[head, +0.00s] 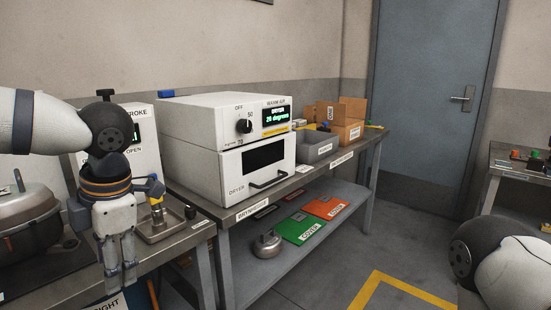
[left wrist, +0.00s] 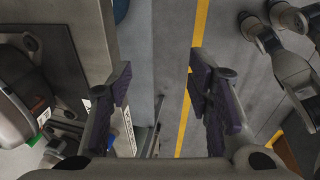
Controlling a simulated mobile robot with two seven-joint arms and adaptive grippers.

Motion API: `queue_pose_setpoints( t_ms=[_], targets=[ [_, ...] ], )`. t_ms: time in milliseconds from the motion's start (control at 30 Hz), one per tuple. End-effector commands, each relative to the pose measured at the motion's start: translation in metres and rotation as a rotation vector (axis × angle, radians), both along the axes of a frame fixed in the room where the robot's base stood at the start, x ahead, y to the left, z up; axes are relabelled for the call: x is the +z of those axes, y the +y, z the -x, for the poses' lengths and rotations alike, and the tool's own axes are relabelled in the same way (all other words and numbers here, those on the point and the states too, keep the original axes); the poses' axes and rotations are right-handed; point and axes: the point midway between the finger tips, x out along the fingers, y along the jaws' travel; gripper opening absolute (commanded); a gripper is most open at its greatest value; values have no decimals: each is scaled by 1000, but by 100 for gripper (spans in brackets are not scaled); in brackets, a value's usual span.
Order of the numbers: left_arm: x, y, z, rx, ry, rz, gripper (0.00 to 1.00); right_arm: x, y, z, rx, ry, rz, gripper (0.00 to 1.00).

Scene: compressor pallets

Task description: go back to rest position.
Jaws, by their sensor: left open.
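My left gripper (head: 121,277) hangs pointing down in the head view, in front of the edge of the left bench. Its fingers are apart and nothing is between them. In the left wrist view its two dark finger pads (left wrist: 161,95) stand wide apart over bare floor. My right arm shows as a white and black link at the lower right of the head view, with its gripper out of frame. Grey jointed parts at the upper right of the left wrist view look like my right gripper, but its opening cannot be made out.
The left bench holds a metal tray (head: 165,232) and a round pot (head: 25,210) close to my left arm. A white dryer (head: 225,175) stands on the middle table (head: 300,190). Another table (head: 515,172) is at the right. The floor between, with yellow lines (head: 385,285), is clear.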

Motion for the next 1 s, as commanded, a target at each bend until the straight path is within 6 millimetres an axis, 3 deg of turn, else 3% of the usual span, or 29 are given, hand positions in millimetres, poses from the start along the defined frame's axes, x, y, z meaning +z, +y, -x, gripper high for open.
queue_pose_setpoints(
  t_ms=[33,133,233,333,400,500,600,700,800,1000],
  targets=[
    [-37,12,-4,-102,10,-123,46,-1,0,-1,0,0,0,0],
    [-111,32,-8,-431,24,-360,46,-2,0,-2,0,-3,0,0],
    [-188,27,10,-909,77,-492,46,-2,0,-2,0,-3,0,0],
    [-261,2,67,-1430,158,-456,46,-1,0,-1,0,-1,0,0],
    [-296,-14,122,-1735,215,-352,46,-1,0,-1,0,-1,0,0],
    [-322,-29,202,-2066,283,-160,46,-1,0,-1,0,-2,0,0],
    [-328,-34,264,-2274,326,16,46,-1,0,-1,0,-2,0,0],
    [-327,-35,298,-2380,346,126,46,-1,0,-1,0,-2,0,0],
    [-326,-36,309,-2414,349,164,46,-1,0,-1,0,-2,0,0],
    [-326,-36,309,-2414,349,164,46,-1,0,-1,0,-2,0,0]
  ],
)
